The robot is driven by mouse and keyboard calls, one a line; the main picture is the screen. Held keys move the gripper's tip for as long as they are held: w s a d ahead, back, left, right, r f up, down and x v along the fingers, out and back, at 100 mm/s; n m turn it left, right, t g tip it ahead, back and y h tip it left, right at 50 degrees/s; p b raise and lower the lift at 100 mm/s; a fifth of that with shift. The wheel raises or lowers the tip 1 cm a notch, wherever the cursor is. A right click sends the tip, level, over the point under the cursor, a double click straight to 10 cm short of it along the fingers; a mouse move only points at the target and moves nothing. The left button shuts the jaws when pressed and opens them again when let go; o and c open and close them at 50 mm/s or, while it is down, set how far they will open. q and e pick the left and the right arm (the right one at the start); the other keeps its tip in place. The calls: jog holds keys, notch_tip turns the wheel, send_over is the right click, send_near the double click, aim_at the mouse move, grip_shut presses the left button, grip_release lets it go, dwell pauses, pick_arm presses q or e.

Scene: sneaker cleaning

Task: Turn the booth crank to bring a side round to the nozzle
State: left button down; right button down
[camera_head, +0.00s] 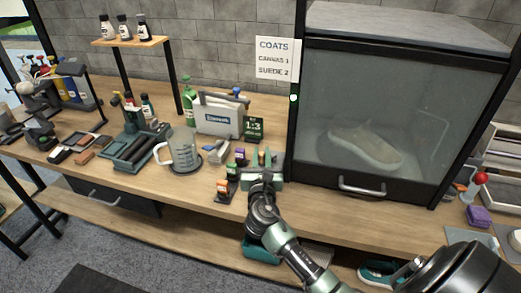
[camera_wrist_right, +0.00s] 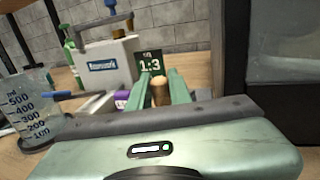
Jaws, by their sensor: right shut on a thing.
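The booth (camera_head: 440,100) stands at the right of the bench with a pale sneaker (camera_head: 365,147) behind its clear front. The sneaker looks hazy through the pane. My right gripper (camera_head: 263,160) is at the booth's lower left corner. In the right wrist view its green fingers (camera_wrist_right: 161,88) are shut on a tan rounded knob (camera_wrist_right: 160,92). I cannot tell whether this knob belongs to the booth crank, as the gripper hides what is under it. The nozzle cannot be made out. My left gripper is not in view.
A red ball knob (camera_head: 481,178) is right of the booth.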

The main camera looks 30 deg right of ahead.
jog(key=shift+s+d+r+n+t+y+p, duration=0.1)
jog(key=shift+s+r+n+t+y+p, duration=0.1)
jog(key=shift+n+t+y+p, duration=0.25)
jog(key=shift+s+d+r+n+t+y+p, duration=0.15)
jog(key=shift+n+y+p, duration=0.2)
jog(key=shift+y, duration=0.3)
jog(key=shift+s+f+n+t+y, duration=0.15)
jog(key=shift+n+t+y, duration=0.05)
jog(key=shift+n+y, duration=0.25)
jog(key=shift+s+f+n+t+y, duration=0.1)
jog(key=shift+s+n+t+y, duration=0.1)
jog(key=shift+n+y, duration=0.25)
jog(key=shift+s+d+f+n+t+y, duration=0.15)
jog(key=shift+n+y, duration=0.1)
jog(key=shift+y, duration=0.3)
jog(key=shift+s+n+t+y, duration=0.15)
jog(key=shift+n+y, duration=0.1)
jog(key=shift+y, duration=0.3)
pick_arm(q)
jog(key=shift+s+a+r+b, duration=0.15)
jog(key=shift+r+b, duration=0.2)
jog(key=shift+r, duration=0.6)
pick_arm(e)
jog(key=shift+s+d+n+y, duration=0.15)
jog(key=shift+n+y, duration=0.65)
jog(key=shift+y, duration=0.5)
jog(key=c, duration=1.3)
grip_release()
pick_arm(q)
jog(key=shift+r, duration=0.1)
